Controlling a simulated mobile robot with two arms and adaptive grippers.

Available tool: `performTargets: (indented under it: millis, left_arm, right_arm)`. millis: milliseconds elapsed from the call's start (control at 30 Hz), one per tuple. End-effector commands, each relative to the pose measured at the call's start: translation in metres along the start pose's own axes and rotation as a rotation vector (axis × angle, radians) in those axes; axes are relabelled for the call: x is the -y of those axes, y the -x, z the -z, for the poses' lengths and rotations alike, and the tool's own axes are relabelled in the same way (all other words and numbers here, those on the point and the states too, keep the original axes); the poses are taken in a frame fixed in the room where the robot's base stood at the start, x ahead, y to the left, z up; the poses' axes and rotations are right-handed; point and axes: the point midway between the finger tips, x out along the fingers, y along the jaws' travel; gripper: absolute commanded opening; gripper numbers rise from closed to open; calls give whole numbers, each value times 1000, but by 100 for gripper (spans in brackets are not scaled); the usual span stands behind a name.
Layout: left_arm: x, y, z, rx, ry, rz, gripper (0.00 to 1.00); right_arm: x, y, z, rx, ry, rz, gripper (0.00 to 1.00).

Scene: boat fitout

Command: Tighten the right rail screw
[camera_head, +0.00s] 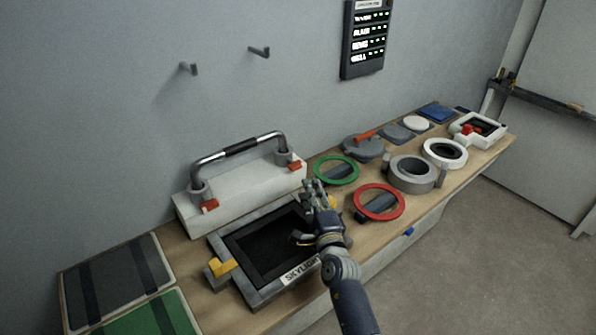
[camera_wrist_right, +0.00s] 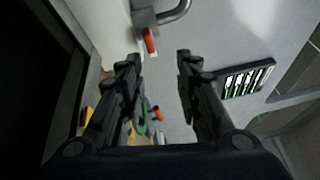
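A bent metal rail (camera_head: 238,149) with a black grip stands on a white block (camera_head: 245,196) against the wall. An orange-red tab, the right rail screw (camera_head: 296,165), sits at the foot of its right post. A similar left tab (camera_head: 209,205) sits at the left post. My right gripper (camera_head: 309,188) is over the skylight frame's far right corner, just below and apart from the right screw. In the wrist view the right screw (camera_wrist_right: 150,41) lies beyond the fingertips (camera_wrist_right: 159,62), nearer the left finger. The fingers are spread with nothing between them. My left gripper is not seen.
The skylight frame (camera_head: 252,296) with yellow latches lies under my right arm. Green (camera_head: 336,170) and red (camera_head: 379,202) rings and other round fittings stand to the right on the bench. A lit panel (camera_head: 367,38) and two hooks are on the wall.

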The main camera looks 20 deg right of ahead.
Motion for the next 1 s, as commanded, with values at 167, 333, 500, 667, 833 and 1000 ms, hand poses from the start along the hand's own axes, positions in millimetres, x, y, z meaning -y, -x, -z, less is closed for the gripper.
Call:
performTargets:
  millis: [167, 333, 500, 667, 833, 1000]
  left_arm:
    - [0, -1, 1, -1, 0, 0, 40]
    - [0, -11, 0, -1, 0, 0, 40]
    - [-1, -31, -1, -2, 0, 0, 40]
    - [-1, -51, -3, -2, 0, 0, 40]
    - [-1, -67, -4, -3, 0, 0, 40]
    - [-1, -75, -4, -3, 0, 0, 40]
  right_arm:
    - [-12, -8, -4, 14, 162, -49, 32]
    - [-15, -21, -4, 15, 174, -50, 32]
    - [-18, -48, -4, 14, 171, -47, 32]
    - [-20, -76, -4, 14, 170, -47, 32]
    - [-20, -98, -4, 14, 169, -48, 32]
    - [-19, -110, -5, 15, 169, -50, 32]
